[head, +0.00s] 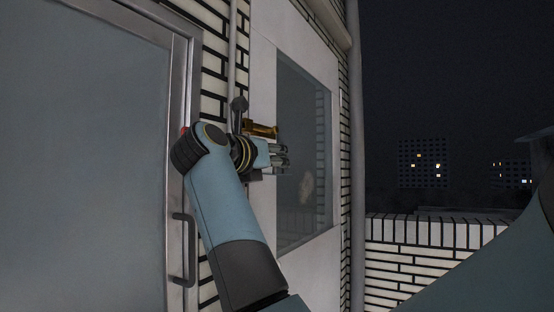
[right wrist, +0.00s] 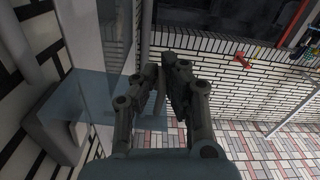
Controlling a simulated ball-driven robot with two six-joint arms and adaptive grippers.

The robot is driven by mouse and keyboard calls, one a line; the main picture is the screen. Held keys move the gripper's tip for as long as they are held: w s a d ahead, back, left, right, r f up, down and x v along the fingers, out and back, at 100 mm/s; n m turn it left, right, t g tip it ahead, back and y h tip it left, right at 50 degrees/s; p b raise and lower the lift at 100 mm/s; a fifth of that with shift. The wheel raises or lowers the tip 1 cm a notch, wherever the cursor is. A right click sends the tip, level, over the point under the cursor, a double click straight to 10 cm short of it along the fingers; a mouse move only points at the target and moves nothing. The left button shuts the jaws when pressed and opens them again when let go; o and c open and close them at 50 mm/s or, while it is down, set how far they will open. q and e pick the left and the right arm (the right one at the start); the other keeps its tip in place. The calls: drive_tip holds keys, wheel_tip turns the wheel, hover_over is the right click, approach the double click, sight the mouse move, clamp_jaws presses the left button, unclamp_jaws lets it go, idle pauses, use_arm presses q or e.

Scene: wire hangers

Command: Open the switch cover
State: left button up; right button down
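My right gripper (head: 284,158) is held up beside the wall in the head view, just below a brass-coloured fitting (head: 262,130). In the right wrist view its two fingers (right wrist: 161,72) are close together. I cannot tell whether a narrow gap stays between them. A pale grey box (right wrist: 52,128) with a see-through bluish panel (right wrist: 88,88) is at the left of that view, beside the fingers; it may be the switch and its cover. I cannot tell whether the fingers touch it. In the head view my arm and hand hide this spot. My left gripper is not in view.
A grey door (head: 85,150) with a metal handle (head: 184,248) stands at the left. A window (head: 304,150) is right of my gripper. A white brick parapet (head: 430,250) is at the right. A red object (right wrist: 243,61) is near a brick wall in the wrist view.

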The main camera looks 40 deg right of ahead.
drive_tip(key=shift+s+f+m+b, duration=0.2)
drive_tip(key=shift+f+m+b, duration=0.35)
drive_tip(key=shift+b, duration=0.85)
drive_tip(key=shift+s+f+m+b, duration=0.15)
drive_tip(key=shift+f+m+b, duration=0.4)
drive_tip(key=shift+b, duration=0.8)
drive_tip(key=shift+r, duration=0.1)
drive_tip(key=c, duration=1.4)
unclamp_jaws()
drive_tip(key=shift+w, duration=0.2)
drive_tip(key=shift+c, duration=0.2)
drive_tip(key=shift+s+d, duration=0.1)
